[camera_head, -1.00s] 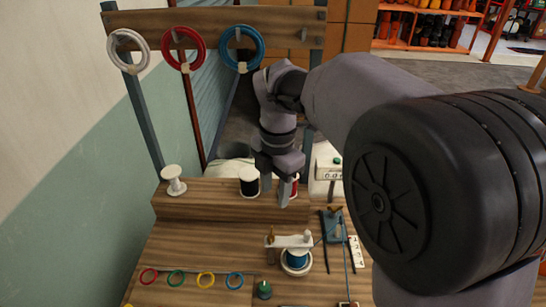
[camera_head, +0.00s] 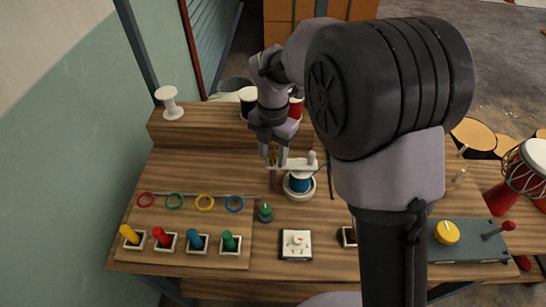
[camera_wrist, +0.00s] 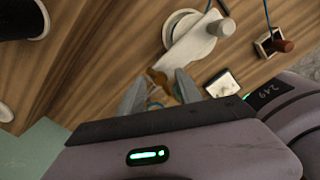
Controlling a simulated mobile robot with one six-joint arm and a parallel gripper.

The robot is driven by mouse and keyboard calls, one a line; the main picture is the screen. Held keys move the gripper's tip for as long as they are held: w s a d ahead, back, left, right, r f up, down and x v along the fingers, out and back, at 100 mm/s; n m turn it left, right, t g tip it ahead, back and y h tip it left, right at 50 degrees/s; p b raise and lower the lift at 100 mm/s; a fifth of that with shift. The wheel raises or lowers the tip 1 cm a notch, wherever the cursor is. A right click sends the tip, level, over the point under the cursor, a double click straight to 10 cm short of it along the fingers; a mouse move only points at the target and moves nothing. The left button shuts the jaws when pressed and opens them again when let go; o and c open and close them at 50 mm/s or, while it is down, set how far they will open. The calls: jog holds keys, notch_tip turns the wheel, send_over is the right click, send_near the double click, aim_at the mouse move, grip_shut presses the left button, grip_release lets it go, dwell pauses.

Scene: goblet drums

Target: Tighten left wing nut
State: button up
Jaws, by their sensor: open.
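The left wing nut is a small brass-coloured piece (camera_wrist: 157,77) at the left end of a white bar (camera_head: 300,164). The bar lies across a blue spool (camera_head: 299,184) on a white round base. A white knob (camera_head: 312,158) stands at the bar's right end. My gripper (camera_head: 273,160) is open and points down over the bar's left end. In the wrist view, the wing nut shows at the gap between the fingertips of my gripper (camera_wrist: 160,86). The fingers partly hide it in the head view. Whether they touch it, I cannot tell.
A green-topped knob (camera_head: 265,212) and a white dial box (camera_head: 296,244) stand in front. Coloured rings (camera_head: 205,202) and coloured handles in sockets (camera_head: 196,243) are at front left. Black (camera_head: 248,98) and red (camera_head: 296,107) spools stand on the rear shelf. Bare wood lies left of the gripper.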

grip_shut()
jog(key=shift+r+m+p, duration=0.15)
jog(key=shift+m+p, duration=0.15)
jog(key=shift+p, duration=0.05)
